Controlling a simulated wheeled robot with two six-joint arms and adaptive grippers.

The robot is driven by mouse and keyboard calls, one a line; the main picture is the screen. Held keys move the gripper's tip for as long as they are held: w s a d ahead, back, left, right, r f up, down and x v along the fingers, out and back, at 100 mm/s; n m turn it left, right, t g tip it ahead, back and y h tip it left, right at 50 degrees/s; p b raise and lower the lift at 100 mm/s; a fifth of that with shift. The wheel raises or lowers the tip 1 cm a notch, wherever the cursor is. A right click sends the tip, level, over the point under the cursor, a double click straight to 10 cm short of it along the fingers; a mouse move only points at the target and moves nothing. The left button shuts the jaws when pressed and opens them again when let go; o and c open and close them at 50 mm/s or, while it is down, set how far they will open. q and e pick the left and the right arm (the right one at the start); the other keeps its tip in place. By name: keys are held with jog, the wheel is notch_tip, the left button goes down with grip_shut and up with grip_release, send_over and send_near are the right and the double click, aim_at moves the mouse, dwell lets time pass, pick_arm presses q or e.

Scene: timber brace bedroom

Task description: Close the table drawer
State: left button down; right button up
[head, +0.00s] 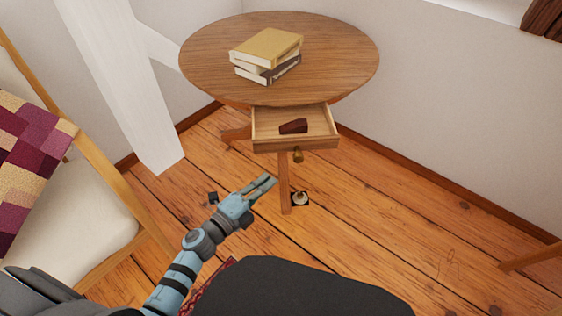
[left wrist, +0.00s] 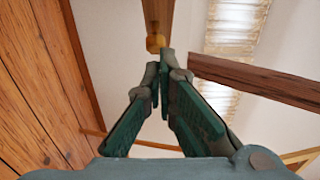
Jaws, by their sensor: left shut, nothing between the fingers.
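The round wooden table (head: 340,65) stands in the corner on a central leg. Its drawer (head: 320,143) is pulled out toward me, with a small brass knob (head: 297,155) on its front. A dark reddish-brown object (head: 293,126) lies inside. My left gripper (head: 268,183) is shut and empty, in front of the table and below and left of the knob. In the left wrist view the left gripper (left wrist: 158,72) points toward a brass-coloured knob (left wrist: 155,42) just beyond its fingertips, apart from them. My right gripper is not in view.
Several stacked books (head: 267,52) lie on the tabletop. A cushioned chair (head: 80,210) stands at the left, near a white timber brace (head: 120,80). A small round item (head: 299,199) sits on the floor by the table leg. The floor at right is mostly clear.

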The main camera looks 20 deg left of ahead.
pick_arm(q)
jog(key=b, duration=0.1)
send_near(292, 147)
jog(key=d, duration=0.4)
jog(key=w, duration=0.1)
jog(key=w+a+b, duration=0.1)
jog(key=w, duration=0.2)
jog(key=shift+a, duration=0.4)
jog(key=shift+w+a+b, duration=0.1)
jog(key=shift+w+b, duration=0.05)
jog(key=shift+b, duration=0.15)
jog(key=shift+w, duration=0.1)
